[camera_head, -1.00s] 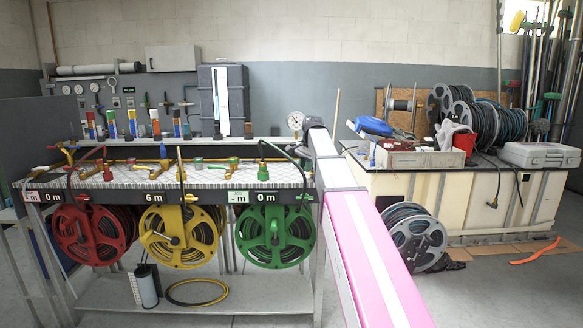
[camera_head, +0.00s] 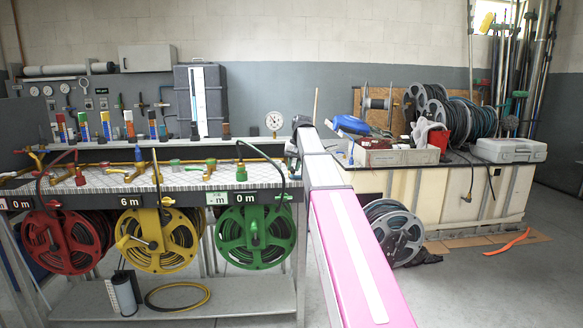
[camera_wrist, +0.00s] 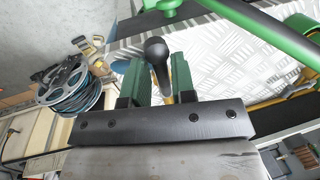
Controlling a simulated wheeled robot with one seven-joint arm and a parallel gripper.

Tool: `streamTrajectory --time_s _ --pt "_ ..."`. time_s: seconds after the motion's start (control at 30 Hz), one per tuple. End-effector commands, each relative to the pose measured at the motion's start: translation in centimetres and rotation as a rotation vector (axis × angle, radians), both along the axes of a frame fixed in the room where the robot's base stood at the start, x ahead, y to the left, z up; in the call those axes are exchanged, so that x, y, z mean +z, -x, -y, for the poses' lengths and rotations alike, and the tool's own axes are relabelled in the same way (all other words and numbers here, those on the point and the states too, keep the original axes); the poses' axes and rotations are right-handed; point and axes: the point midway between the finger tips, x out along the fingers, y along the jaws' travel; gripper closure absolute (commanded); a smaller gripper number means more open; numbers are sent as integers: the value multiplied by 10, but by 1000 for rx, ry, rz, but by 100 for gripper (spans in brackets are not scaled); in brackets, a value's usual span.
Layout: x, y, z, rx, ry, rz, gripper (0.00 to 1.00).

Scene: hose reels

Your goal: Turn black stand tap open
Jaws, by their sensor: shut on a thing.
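The black stand tap shows in the wrist view as a black round-ended handle (camera_wrist: 155,50) between the green finger pads. My gripper (camera_wrist: 157,76) is shut on this handle, with one pad on each side of it. In the head view my gripper's dark end (camera_head: 301,122) is at the right end of the bench, just right of the pressure gauge. My pink and grey arm covers that spot, so I cannot make out the tap or how far it is turned there.
The bench's patterned top (camera_head: 110,178) carries several brass taps and a green-handled fitting. A red reel (camera_head: 55,240), a yellow reel (camera_head: 158,238) and a green reel (camera_head: 254,236) hang below. A cream counter (camera_head: 480,190) stands right. Grey floor (camera_head: 480,290) is clear in front.

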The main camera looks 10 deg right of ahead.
Motion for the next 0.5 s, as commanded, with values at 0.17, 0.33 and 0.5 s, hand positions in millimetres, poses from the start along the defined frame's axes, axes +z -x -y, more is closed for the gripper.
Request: streamTrajectory --time_s 0.17,0.33,0.5 --pt "0 -1 2 30 -1 0 100" --pt "0 -1 2 37 0 0 100" --pt "0 -1 2 36 1 0 100"
